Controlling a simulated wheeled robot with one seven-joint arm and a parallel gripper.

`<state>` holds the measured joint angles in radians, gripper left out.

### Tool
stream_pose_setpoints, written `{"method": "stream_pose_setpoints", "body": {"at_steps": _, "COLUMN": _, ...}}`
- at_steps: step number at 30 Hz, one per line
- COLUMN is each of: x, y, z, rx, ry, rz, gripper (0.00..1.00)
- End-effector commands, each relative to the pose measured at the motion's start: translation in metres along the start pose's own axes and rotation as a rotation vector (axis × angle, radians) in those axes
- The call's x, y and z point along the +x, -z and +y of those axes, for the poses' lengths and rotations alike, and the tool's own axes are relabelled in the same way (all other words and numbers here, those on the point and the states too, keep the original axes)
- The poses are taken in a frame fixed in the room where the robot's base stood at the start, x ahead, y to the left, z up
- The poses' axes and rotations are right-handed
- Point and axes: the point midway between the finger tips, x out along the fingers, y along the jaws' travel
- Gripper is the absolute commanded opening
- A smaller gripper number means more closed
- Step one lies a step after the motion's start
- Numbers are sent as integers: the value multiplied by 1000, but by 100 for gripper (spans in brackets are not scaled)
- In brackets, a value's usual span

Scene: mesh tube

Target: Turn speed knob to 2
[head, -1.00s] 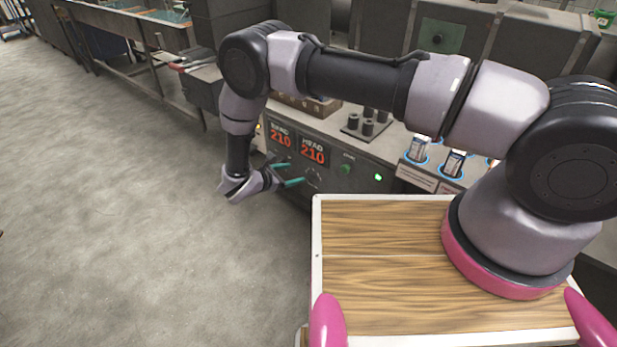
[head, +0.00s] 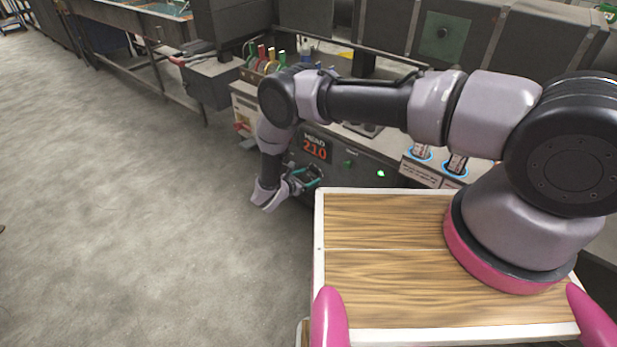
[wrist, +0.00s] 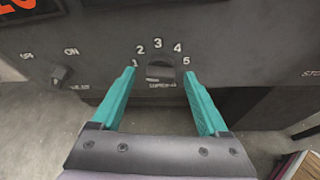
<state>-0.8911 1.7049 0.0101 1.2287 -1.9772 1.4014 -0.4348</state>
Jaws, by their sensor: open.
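The dark speed knob (wrist: 160,71) is on the black panel in the wrist view, below an arc of numbers from 1 to 5. I cannot tell which number it points to. My gripper (wrist: 160,78) is open, with one teal finger on each side of the knob, the left tip near 1 and the right tip near 5. The wrist view does not show clear contact with the knob. In the head view my gripper (head: 308,176) is at the panel front, below the red 210 HEAD display (head: 315,148), and the knob is hidden there.
A heat switch (wrist: 61,74) with OFF and ON marks is left of the knob. A green button (head: 348,163) and a lit green lamp (head: 381,174) are right of the display. Open floor (head: 130,200) lies to the left.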

Motion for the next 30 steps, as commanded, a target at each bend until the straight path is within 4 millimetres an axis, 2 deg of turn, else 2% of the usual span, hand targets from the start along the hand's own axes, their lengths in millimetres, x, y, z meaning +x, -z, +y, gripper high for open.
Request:
{"method": "stream_pose_setpoints", "body": {"at_steps": 10, "x": 4, "y": 0, "z": 0, "rx": 0, "ry": 0, "rz": 1, "gripper": 78}}
{"method": "stream_pose_setpoints", "body": {"at_steps": 16, "x": 4, "y": 0, "z": 0, "rx": 0, "ry": 1, "rz": 1, "gripper": 1}}
{"method": "stream_pose_setpoints", "body": {"at_steps": 23, "x": 4, "y": 0, "z": 0, "rx": 11, "ry": -5, "rz": 0, "gripper": 0}}
{"method": "stream_pose_setpoints", "body": {"at_steps": 30, "x": 3, "y": 0, "z": -2, "rx": 99, "ry": -44, "rz": 0, "gripper": 0}}
